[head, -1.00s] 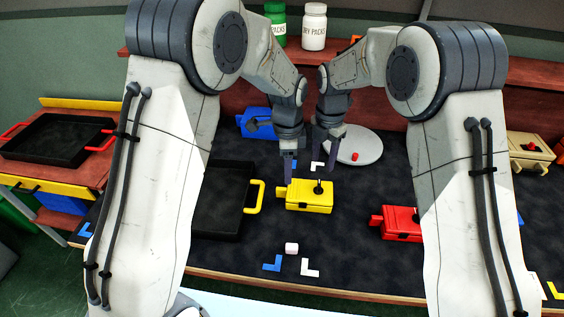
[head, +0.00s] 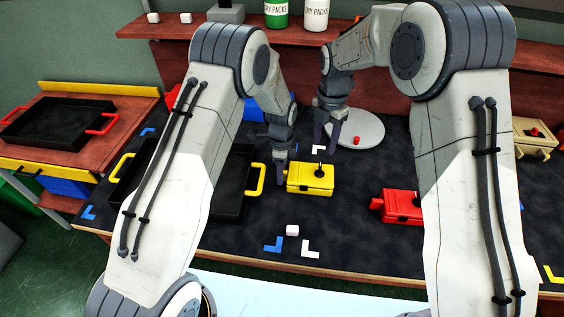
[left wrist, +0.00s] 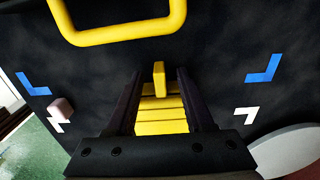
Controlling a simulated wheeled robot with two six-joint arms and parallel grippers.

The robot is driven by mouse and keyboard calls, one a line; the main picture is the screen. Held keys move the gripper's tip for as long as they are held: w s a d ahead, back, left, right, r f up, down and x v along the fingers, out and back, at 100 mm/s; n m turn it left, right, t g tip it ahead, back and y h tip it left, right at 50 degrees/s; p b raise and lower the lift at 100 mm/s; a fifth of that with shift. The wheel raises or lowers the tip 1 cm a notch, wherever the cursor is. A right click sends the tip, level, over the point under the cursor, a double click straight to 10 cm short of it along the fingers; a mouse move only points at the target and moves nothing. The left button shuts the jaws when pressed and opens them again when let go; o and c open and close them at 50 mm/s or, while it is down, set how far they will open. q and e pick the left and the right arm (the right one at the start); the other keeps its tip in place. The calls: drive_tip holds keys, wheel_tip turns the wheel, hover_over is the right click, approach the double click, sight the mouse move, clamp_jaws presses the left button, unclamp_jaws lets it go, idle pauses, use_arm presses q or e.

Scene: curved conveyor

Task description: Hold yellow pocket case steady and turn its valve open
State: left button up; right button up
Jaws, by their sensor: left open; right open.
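The yellow pocket case (head: 311,178) lies on the dark work surface, with its black valve handle (head: 319,170) on top. My left gripper (head: 281,180) is open at the left end of the case. In the left wrist view, the open left gripper (left wrist: 158,95) has its fingers on both sides of the yellow case (left wrist: 160,118) and its narrow tab; contact cannot be told. My right gripper (head: 334,140) is open and empty, above and behind the case, near the grey disc.
A black tray with yellow handles (head: 235,185) lies left of the case. A red case (head: 402,206) sits to the right. A grey disc (head: 368,128) with a red knob lies behind. A small whitish cube (head: 292,230) and corner marks lie in front.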

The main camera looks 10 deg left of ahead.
use_arm(q)
drive_tip(key=shift+f, duration=0.35)
clamp_jaws()
drive_tip(key=c, duration=0.7)
unclamp_jaws()
clamp_jaws()
idle(0.8)
